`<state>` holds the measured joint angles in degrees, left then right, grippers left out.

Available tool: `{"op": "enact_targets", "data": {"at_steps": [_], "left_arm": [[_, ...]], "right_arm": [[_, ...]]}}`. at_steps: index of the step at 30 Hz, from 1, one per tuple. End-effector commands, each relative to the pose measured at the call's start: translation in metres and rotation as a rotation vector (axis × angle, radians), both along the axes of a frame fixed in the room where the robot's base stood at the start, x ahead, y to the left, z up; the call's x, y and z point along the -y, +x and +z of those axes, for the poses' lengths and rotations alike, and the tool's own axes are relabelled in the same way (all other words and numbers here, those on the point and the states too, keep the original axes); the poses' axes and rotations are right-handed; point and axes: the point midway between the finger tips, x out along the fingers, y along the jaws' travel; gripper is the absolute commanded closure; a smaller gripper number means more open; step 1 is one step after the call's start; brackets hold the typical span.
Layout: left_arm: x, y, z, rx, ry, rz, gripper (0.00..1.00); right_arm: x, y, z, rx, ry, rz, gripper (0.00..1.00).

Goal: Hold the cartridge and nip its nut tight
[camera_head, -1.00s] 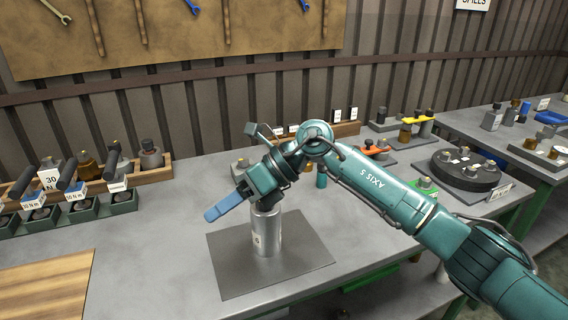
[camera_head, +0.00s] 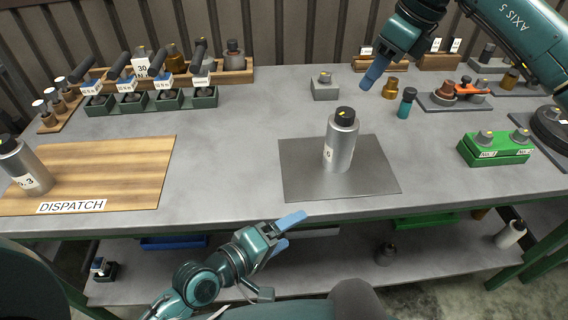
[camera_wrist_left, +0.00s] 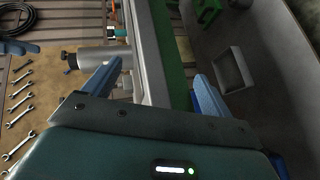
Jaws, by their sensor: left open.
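The cartridge (camera_head: 341,148) is a silver cylinder standing upright on a dark grey mat (camera_head: 370,185), with a black nut (camera_head: 344,116) bearing a yellow mark on top. In the left wrist view a silver cylinder (camera_wrist_left: 97,57) with a dark end, which looks like the cartridge, lies beyond the left-hand finger. My left gripper (camera_head: 289,232) is open and empty in front of the bench edge, below and apart from the cartridge. My right gripper (camera_head: 374,76) is behind and right of the cartridge, apart from it; its blue fingers overlap, so its opening is unclear.
Black-handled tools in green holders (camera_head: 158,101) stand at the back left. Another silver bottle (camera_head: 22,168) stands on the wooden DISPATCH board (camera_head: 110,175). A teal bottle (camera_head: 406,103) and a green block (camera_head: 496,149) are to the right. The bench around the mat is clear.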

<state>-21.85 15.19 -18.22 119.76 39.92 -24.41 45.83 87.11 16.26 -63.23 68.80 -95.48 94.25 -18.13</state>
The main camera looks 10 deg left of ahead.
Motion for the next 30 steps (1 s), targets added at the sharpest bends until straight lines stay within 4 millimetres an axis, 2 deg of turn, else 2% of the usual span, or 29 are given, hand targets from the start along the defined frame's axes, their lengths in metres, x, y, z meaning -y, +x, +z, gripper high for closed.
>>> {"op": "enact_targets", "data": {"at_steps": [3,9,12,15,18,22,26,30], "left_arm": [[0.013,0.021,0.029,-0.176,-0.351,0.010,0.15],[0.024,0.047,0.074,-0.539,-0.885,-0.005,0.15],[0.017,0.061,0.086,-0.713,-1.090,0.011,0.15],[0.000,0.077,0.086,-0.845,-1.251,0.059,0.15],[-0.016,0.090,0.084,-0.921,-1.359,0.107,0.15],[-0.025,0.099,0.083,-0.963,-1.427,0.137,0.15],[-0.018,0.109,0.083,-0.967,-1.439,0.140,0.15],[0.000,0.126,0.084,-0.967,-1.439,0.138,0.15]], "right_arm": [[0.000,0.000,0.000,-0.001,0.001,0.000,0.64],[0.000,0.000,0.000,-0.001,0.001,0.000,0.64],[-0.001,0.000,0.000,-0.001,0.001,0.000,0.64],[-0.001,0.000,0.000,-0.001,0.001,0.000,0.64],[-0.001,0.000,0.000,0.000,0.001,0.001,0.64],[0.000,0.000,0.000,-0.001,0.001,0.000,0.64],[0.000,0.000,0.000,-0.001,0.001,0.000,0.64],[0.000,0.000,0.000,-0.001,0.001,0.000,0.64]]}}
